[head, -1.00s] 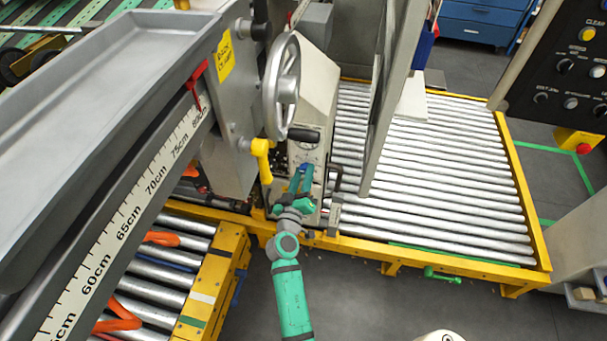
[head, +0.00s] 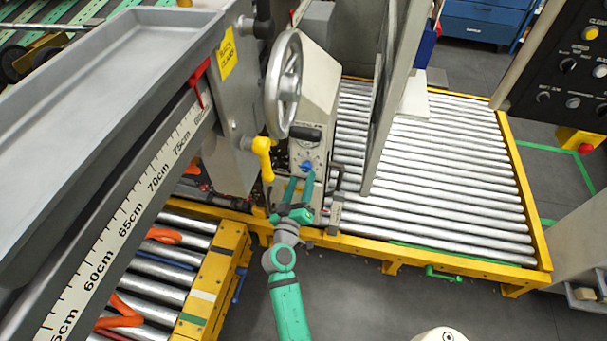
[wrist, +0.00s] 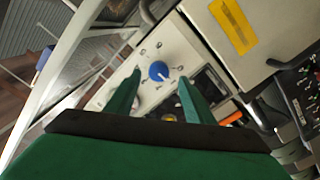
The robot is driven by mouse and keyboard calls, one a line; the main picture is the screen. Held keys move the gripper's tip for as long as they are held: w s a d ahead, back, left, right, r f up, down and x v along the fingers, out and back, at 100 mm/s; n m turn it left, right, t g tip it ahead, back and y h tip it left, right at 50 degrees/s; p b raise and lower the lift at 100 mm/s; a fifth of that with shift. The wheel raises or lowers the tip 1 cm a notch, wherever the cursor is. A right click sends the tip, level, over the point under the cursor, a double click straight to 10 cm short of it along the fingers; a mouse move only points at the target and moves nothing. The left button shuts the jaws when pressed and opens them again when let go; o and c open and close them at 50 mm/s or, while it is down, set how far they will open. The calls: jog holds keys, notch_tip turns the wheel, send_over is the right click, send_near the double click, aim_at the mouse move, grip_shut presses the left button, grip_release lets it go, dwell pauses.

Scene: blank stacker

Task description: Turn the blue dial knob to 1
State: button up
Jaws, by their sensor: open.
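The blue dial knob (head: 306,166) sits on a pale panel (head: 307,152) of the machine, below the large handwheel. In the wrist view the round knob (wrist: 158,71) shows with a white pointer mark and small markings around it, too small to read. My green gripper (head: 298,184) is just in front of the panel, below the knob. In the wrist view its two fingers (wrist: 160,82) are apart, one on each side of the knob's lower part. Nothing is held between them. I cannot tell whether either fingertip touches the knob or panel.
A grey handwheel (head: 283,85) stands out above the panel. A yellow lever (head: 263,155) is close on the left, and a dark handle (head: 338,180) is on the right. A yellow-framed roller conveyor (head: 440,165) spreads to the right. A black control panel (head: 565,75) is at far right.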

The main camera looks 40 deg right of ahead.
jog(key=v, duration=0.7)
jog(key=shift+s+d, duration=0.1)
jog(key=shift+d, duration=0.05)
